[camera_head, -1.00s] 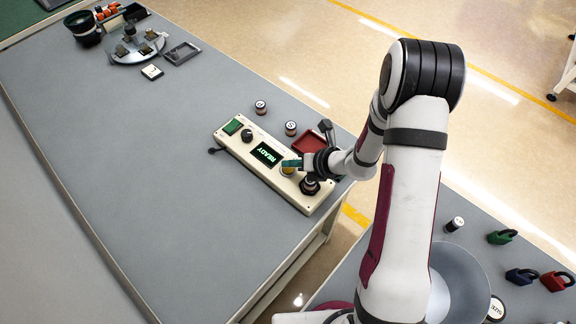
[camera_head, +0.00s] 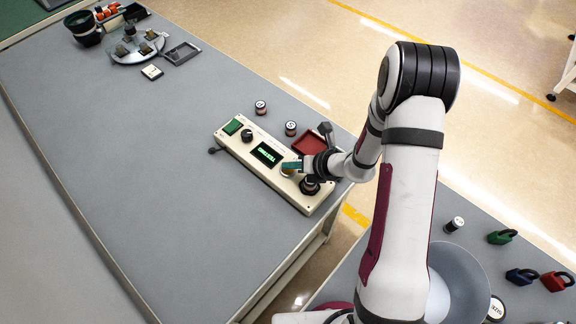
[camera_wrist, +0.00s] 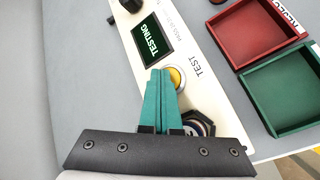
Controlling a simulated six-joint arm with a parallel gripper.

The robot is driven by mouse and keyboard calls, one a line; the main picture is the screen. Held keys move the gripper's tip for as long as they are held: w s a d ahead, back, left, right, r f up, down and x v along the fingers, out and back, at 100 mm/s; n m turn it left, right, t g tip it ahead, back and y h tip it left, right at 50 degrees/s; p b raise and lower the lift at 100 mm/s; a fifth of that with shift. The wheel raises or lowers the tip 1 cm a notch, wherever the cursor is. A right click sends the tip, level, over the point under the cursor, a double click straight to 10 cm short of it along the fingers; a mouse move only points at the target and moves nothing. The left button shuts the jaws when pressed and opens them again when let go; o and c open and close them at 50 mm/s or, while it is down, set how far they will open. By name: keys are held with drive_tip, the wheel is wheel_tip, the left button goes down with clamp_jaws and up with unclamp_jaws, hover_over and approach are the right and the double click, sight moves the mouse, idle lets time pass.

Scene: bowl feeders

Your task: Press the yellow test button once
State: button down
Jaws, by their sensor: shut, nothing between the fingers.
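The yellow test button (camera_wrist: 177,78) sits on the cream control panel (camera_head: 228,145), beside the "TEST" label in the wrist view. My gripper (camera_wrist: 162,72) has its teal fingers together, with the tips at the button's edge and covering part of it. I cannot tell whether the tips touch it. The gripper (camera_head: 285,165) also shows over the panel in the head view. The display (camera_wrist: 152,40) has green text reading "TESTING".
A green switch (camera_head: 232,126) and a black knob (camera_head: 247,136) are on the panel's far end. A red tray (camera_wrist: 250,32) and a green tray (camera_wrist: 285,92) stand beside the panel.

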sight(291, 172)
idle(0.4)
drive_tip(key=shift+r, duration=0.85)
drive_tip(key=shift+r, duration=2.5)
